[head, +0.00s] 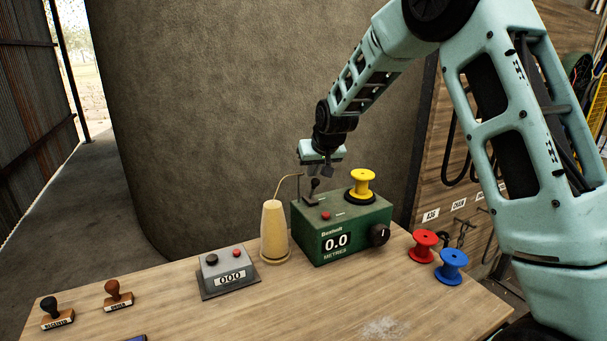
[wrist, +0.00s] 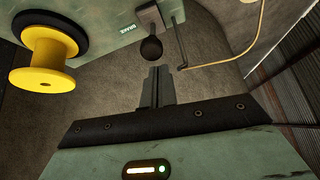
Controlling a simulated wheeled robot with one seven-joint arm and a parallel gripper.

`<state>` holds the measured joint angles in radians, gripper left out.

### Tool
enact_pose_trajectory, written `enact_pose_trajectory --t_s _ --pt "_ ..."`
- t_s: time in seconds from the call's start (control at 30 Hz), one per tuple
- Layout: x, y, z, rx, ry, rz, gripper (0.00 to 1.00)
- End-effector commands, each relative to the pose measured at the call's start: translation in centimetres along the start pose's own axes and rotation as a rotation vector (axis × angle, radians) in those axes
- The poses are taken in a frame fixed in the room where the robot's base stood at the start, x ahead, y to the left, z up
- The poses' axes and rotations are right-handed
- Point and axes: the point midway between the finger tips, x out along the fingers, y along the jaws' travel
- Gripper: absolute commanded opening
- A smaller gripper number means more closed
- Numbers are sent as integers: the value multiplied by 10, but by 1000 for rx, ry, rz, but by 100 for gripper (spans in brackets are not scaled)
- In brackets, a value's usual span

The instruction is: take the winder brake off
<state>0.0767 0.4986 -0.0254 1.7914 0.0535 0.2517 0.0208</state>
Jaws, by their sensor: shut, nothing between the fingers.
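The green winder (head: 340,222) stands on the bench, with a display reading 0.0 metres and a yellow spool (head: 362,184) on top. The brake lever (head: 314,186) has a black ball knob and stands at the top left of the winder. In the wrist view the ball knob (wrist: 152,48) shows close beyond my fingertips, beside a label that reads BRAKE (wrist: 126,27). My gripper (head: 328,171) is above and just behind the lever. Its fingers are shut and empty; they also show in the wrist view (wrist: 157,72), apart from the knob.
A bent metal wire guide (wrist: 181,48) stands beside the lever. Red (head: 424,245) and blue (head: 451,266) spools stand at right. A large drum wall (head: 230,110) rises behind.

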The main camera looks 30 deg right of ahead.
Motion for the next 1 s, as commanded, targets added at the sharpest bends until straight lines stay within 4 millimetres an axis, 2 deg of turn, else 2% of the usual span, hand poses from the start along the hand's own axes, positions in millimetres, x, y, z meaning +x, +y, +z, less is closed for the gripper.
enact_pose_trajectory --t_s 0.53,1.0 --pt "-14 -1 -10 0 -1 0 0" --pt "-16 -1 -14 0 -1 0 0"
